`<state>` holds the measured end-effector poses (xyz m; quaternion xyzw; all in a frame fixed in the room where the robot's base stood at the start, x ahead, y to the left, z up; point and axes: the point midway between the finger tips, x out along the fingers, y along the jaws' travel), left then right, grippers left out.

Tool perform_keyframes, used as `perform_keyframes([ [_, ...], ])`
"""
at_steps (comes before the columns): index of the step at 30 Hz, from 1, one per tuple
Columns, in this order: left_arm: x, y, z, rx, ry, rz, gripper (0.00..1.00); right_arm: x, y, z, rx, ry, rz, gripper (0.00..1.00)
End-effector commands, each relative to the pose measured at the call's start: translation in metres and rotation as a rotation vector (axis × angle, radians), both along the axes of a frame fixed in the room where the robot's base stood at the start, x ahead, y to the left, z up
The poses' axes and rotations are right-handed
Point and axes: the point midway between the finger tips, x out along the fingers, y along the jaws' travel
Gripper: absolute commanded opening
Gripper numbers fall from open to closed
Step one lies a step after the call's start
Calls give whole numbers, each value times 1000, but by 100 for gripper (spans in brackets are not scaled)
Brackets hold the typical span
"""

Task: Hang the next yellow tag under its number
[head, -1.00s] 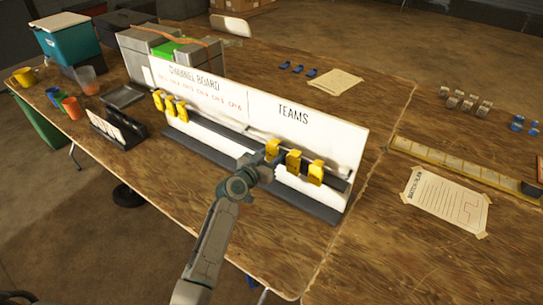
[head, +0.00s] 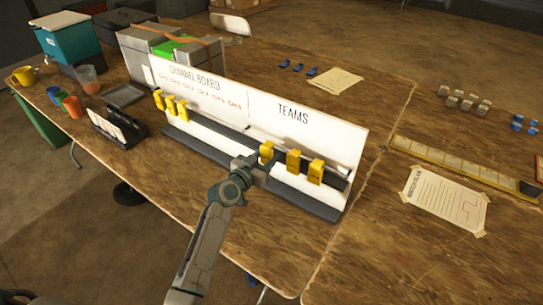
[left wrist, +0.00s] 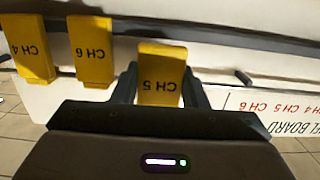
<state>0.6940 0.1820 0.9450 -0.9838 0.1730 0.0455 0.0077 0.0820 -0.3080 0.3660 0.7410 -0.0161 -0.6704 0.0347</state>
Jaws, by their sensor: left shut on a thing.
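The white board (head: 300,150) stands upright on the table, with a CHANNEL BOARD half at left and a TEAMS half at right. Red channel numbers run along the left half. Three yellow tags (head: 170,107) hang at its left end. My left gripper (head: 262,160) is in front of the TEAMS half, shut on the yellow CH 5 tag (left wrist: 160,80). In the left wrist view this tag sits nearer to me than its neighbours and looks clear of the rail. The CH 6 tag (left wrist: 92,52) and CH 4 tag (left wrist: 29,50) hang beside it. My right gripper is not in view.
A dark holder with white cards (head: 115,128) stands left of the board. Grey boxes (head: 150,55) stand close behind its left end. A taped sheet (head: 445,198) and a yellow strip (head: 465,168) lie at right. The table in front of the board is clear.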

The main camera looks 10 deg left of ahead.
Motion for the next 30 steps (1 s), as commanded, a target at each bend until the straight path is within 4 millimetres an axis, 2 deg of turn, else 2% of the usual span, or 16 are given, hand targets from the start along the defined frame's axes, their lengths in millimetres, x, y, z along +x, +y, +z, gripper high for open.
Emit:
perform_keyframes([
  [21, -55, 20, -2, 2, 0, 0, 19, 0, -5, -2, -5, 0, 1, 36],
  [30, -67, 24, -2, 0, -1, 0, 19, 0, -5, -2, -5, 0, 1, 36],
])
